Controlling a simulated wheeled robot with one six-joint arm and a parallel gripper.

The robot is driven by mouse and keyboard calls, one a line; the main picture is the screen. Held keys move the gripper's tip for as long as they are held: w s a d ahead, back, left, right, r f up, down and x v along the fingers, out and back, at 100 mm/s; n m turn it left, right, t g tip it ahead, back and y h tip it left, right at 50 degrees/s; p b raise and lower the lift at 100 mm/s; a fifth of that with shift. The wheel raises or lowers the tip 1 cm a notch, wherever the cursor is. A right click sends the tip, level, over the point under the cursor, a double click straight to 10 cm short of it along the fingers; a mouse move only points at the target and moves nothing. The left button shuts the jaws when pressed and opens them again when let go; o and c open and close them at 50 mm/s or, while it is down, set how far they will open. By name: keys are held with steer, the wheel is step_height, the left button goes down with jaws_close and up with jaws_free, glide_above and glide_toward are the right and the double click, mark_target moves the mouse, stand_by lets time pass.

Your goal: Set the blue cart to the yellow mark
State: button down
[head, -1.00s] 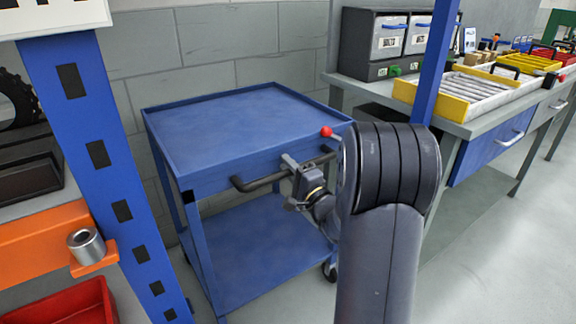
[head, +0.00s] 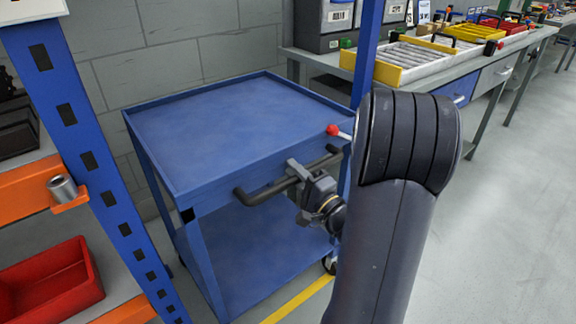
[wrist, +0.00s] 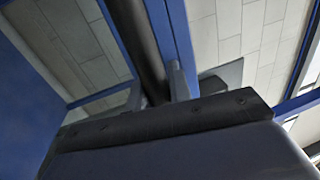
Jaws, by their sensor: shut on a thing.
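The blue cart (head: 225,125) stands upright against the block wall, with a flat bare top tray, a lower shelf and a black push handle (head: 262,197) on its near side. My gripper (head: 297,178) is shut on the black handle, right of its middle. In the wrist view the handle (wrist: 135,40) runs between the fingers of my gripper (wrist: 165,85). A yellow line (head: 300,300) shows on the floor below the cart's near right corner, partly hidden by my arm. A lever with a red knob (head: 333,130) is at the cart's right corner.
A blue rack post (head: 85,150) with orange shelves, a metal cylinder (head: 62,188) and a red bin (head: 50,283) stands close on the left. A workbench (head: 440,75) with yellow trays is at the back right. The floor on the right (head: 510,200) is clear.

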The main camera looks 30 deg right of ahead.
steer(key=shift+s, duration=0.1)
steer(key=c, duration=1.3)
jaws_free()
steer(key=p+v, duration=0.1)
steer(key=v, duration=0.9)
steer(key=shift+s+f, duration=0.15)
steer(key=shift+s, duration=0.25)
steer(key=shift+w, duration=0.1)
steer(key=b+x, duration=0.1)
steer(key=x, duration=0.8)
steer(key=shift+w, duration=0.15)
steer(key=shift+w+r, duration=0.25)
steer(key=shift+w, duration=0.45)
